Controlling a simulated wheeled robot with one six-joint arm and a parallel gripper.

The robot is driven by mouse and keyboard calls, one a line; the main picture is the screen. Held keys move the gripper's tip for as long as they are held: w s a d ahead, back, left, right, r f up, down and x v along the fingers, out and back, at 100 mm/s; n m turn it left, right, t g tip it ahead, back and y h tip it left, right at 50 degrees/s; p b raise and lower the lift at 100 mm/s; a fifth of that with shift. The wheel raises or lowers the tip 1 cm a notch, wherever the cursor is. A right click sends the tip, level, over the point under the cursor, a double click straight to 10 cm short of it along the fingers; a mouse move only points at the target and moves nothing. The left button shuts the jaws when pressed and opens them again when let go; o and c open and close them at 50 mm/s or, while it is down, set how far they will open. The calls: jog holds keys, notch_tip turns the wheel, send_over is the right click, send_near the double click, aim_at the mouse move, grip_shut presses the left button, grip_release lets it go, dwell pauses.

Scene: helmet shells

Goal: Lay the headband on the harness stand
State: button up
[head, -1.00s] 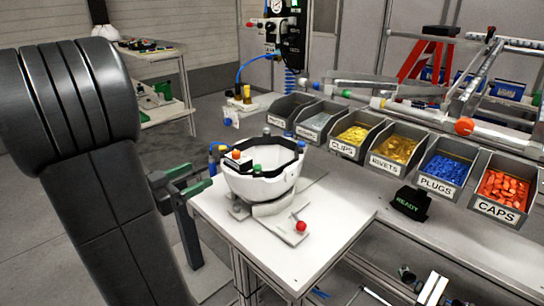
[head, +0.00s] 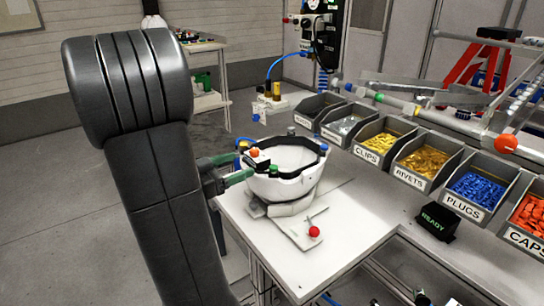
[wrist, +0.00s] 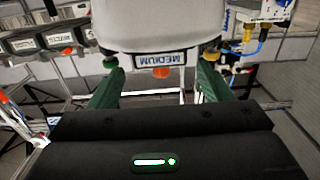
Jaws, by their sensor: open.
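A white helmet shell (head: 290,190) sits open side up on a low base on the white bench. A black headband (head: 322,156) lines its rim, with green and blue pegs and a black block with an orange knob (head: 254,153) at its left. In the wrist view this part of the headband (wrist: 125,60) carries an upside-down "MEDIUM" label. My gripper (head: 243,178) is at the shell's left side. Its green fingers are open in the wrist view (wrist: 158,76), either side of the label and apart from it. I cannot tell which thing is the harness stand.
A plate with a red ball knob (head: 314,231) lies before the shell. Labelled bins, such as clips (head: 381,140) and plugs (head: 473,192), line the bench's right side, with a black "READY" box (head: 437,222) in front. The bench's front middle is clear.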

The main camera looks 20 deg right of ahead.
aim_at(250, 159)
jog(key=shift+w+d+r, duration=0.15)
jog(key=shift+w+d, duration=0.05)
jog(key=shift+d, duration=0.4)
jog(key=p+x, duration=0.1)
jog(key=x, duration=0.3)
jog(key=shift+w, duration=0.1)
jog(key=c, duration=0.9)
